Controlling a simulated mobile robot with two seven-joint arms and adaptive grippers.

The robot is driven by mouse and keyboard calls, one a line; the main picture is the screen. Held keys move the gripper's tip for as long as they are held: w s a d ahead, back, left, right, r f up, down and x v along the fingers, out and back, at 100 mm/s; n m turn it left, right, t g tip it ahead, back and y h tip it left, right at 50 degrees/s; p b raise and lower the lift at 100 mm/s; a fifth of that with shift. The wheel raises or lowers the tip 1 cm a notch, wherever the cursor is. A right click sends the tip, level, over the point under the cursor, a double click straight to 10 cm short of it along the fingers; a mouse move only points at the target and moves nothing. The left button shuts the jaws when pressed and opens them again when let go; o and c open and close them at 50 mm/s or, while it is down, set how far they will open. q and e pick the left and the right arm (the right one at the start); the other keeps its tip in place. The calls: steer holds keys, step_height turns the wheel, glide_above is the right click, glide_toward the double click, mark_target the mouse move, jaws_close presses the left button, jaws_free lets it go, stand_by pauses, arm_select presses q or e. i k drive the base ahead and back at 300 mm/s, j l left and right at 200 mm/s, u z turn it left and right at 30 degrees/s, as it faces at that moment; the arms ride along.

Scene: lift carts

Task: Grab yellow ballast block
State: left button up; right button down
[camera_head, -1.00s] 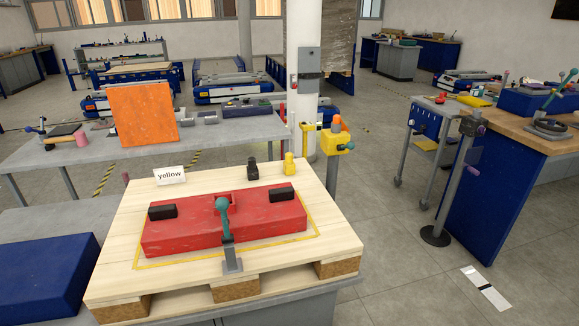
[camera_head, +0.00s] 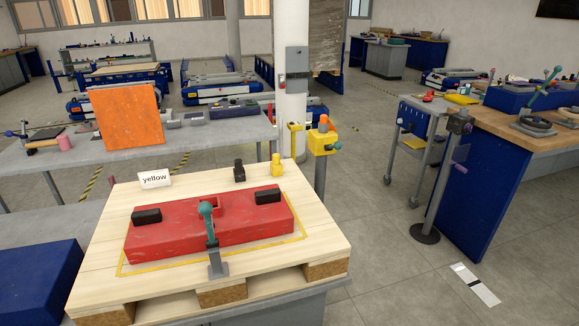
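No block labelled as ballast can be made out for certain. A small yellow piece (camera_head: 277,166) stands at the back right of a wooden pallet (camera_head: 105,215), beside a similar black piece (camera_head: 239,171). A large red block (camera_head: 165,238) with two black pads lies inside a yellow outline on the pallet. A grey stand with a teal-topped lever (camera_head: 206,210) is in front of the red block and hides part of it. A white sign reading "yellow" (camera_head: 155,179) stands at the pallet's back left edge. Neither of my grippers is in view.
A blue box (camera_head: 35,280) is at the lower left. An orange panel (camera_head: 127,118) stands on the grey bench behind. A yellow post fixture (camera_head: 320,143) is right of the pallet. A grey post (camera_head: 443,175) stands before the blue workbench (camera_head: 485,190).

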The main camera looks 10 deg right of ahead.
mark_target(276, 168)
steer(key=i+l+z, duration=0.1)
steer(key=l+z, duration=0.25)
steer(key=i+l+z, duration=0.1)
steer(key=z, duration=0.3)
steer(key=i+l+z, duration=0.15)
steer(key=z, duration=0.2)
steer(key=i+l+z, duration=0.2)
steer(key=z, duration=0.2)
steer(key=i+l+z, duration=0.15)
steer(key=i+z, duration=0.25)
steer(key=i+l+z, duration=0.1)
steer(key=z, duration=0.3)
steer(key=i+u, duration=0.6)
steer(key=u, duration=0.2)
steer(key=i+l+u, duration=0.25)
steer(key=u, duration=0.2)
